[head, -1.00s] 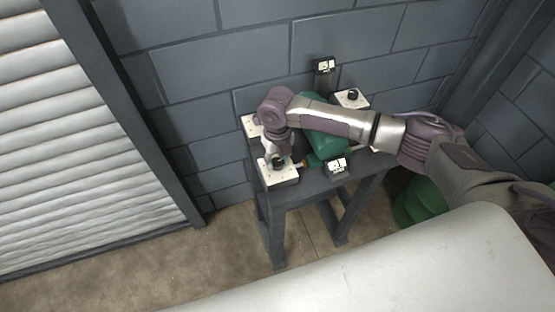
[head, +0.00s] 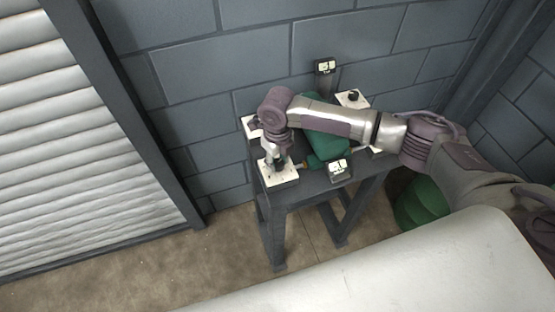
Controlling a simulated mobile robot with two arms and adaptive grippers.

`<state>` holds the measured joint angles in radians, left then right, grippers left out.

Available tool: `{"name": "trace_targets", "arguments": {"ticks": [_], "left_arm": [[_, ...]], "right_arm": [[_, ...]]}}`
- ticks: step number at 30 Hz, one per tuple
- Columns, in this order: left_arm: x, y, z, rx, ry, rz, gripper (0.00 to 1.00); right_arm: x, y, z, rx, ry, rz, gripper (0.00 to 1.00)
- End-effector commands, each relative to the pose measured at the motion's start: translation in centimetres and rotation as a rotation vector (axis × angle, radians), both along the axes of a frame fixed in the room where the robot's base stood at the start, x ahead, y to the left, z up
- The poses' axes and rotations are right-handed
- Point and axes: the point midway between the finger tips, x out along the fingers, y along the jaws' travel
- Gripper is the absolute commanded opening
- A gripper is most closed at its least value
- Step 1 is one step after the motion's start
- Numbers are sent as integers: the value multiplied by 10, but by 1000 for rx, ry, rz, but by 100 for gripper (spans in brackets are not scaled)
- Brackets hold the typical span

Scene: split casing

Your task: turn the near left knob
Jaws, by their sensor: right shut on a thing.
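The near left knob is a small dark knob on a white plate (head: 284,179) at the near left corner of the dark table. My right gripper (head: 279,166) comes down on it from above and is shut on it; the fingers and wrist hide most of the knob. A green casing (head: 325,142) lies in the middle of the table, partly behind my right arm. My left gripper does not show.
Another white plate with a black knob (head: 352,96) is at the far right; a far left plate (head: 249,125) is partly hidden. Dark stands with small displays rise at the back (head: 325,68) and front (head: 339,169). A green drum (head: 420,205) stands right of the table.

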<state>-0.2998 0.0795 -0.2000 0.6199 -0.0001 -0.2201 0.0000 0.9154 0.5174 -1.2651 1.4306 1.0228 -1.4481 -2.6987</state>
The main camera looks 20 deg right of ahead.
Motion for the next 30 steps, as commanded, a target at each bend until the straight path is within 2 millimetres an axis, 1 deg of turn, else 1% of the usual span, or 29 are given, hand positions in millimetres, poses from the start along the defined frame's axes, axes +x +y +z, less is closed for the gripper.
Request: {"name": "trace_targets", "arguments": {"ticks": [1, 2, 3, 6, 14, 17, 20, 30], "left_arm": [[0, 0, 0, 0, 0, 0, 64], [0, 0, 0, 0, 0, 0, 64], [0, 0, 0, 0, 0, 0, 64], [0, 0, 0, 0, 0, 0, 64], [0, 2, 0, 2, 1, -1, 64], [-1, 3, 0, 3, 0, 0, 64], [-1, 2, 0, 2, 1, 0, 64], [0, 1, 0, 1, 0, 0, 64]], "right_arm": [[1, 0, 2, 1, -4, 1, 4], [1, 0, 2, 1, -4, 1, 44], [1, 0, 2, 1, -4, 1, 50], [1, 0, 1, 0, -3, 1, 64], [0, 0, 1, -1, -1, 0, 64], [1, 0, 5, 0, -2, 0, 64], [1, 0, 17, 1, -4, 0, 64], [2, 0, 88, 1, -6, 0, 64]]}}
